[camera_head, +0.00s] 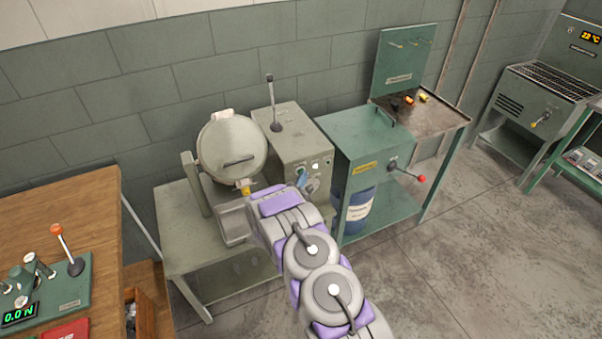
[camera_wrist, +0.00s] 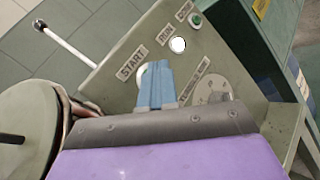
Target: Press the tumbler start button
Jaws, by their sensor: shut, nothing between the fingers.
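The tumbler stands on a grey-green table, with a round drum (camera_head: 232,150) at the left and a control box (camera_head: 290,140) at the right. In the wrist view, a START label (camera_wrist: 131,64) is on the sloped control panel (camera_wrist: 118,85). A pale round button (camera_wrist: 143,73) is beside the label, partly hidden by my gripper. My gripper (camera_wrist: 157,67) has blue fingers, shut and empty, pointing at the panel over that button. Whether the tips touch it I cannot tell. My gripper (camera_head: 302,174) also shows before the box in the head view.
The panel also has a white round button (camera_wrist: 178,45), a green button (camera_wrist: 195,19) and a dial (camera_wrist: 208,91). A lever (camera_head: 271,100) rises from the box. A green machine (camera_head: 360,140) with a red-knobbed crank stands to the right. A wooden table (camera_head: 70,210) is at left.

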